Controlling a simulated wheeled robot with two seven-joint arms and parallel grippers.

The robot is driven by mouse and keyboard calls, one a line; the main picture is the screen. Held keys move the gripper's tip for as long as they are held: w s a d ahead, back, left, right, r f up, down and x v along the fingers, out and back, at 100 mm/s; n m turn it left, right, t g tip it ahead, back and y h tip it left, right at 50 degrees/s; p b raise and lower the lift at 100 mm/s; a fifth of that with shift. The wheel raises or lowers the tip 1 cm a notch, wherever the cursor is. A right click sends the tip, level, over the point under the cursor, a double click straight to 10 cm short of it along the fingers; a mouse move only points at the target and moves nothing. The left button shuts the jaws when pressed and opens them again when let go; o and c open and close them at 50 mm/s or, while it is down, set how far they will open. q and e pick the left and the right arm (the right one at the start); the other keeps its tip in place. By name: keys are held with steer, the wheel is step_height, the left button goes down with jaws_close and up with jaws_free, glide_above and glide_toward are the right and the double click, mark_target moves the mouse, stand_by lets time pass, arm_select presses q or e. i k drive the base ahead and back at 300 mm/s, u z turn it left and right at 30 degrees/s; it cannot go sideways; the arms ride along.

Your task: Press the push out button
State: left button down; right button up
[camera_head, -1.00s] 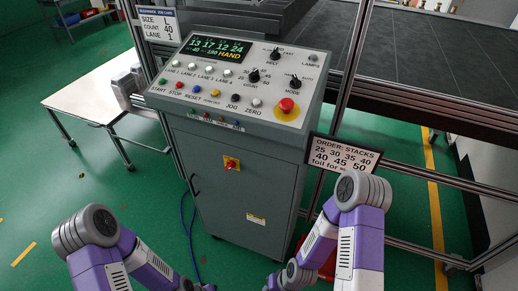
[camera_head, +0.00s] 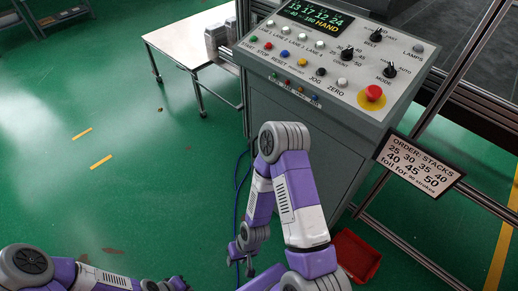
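The grey control console (camera_head: 300,120) stands at the upper right with a sloped panel. A row of buttons runs along its front: green START (camera_head: 253,39), red STOP (camera_head: 267,46), blue RESET (camera_head: 284,53), a yellow-orange button (camera_head: 302,62), black JOG (camera_head: 320,71) and white ZERO (camera_head: 341,82). The label under the yellow-orange one is too small to read. My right gripper (camera_head: 242,264) hangs low left of the console, well below the panel and apart from it; its fingers are unclear. My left arm lies at the bottom left, its gripper mostly out of frame.
A red emergency knob (camera_head: 373,92) and black selector knobs (camera_head: 389,70) are on the panel's right. An order sign (camera_head: 418,165) hangs beside the console. A white table (camera_head: 190,42) stands behind left, a red bin (camera_head: 355,256) below right.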

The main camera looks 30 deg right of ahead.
mark_target(302, 62)
steer(key=u, duration=0.85)
steer(key=k, duration=1.15)
steer(key=z, duration=1.9)
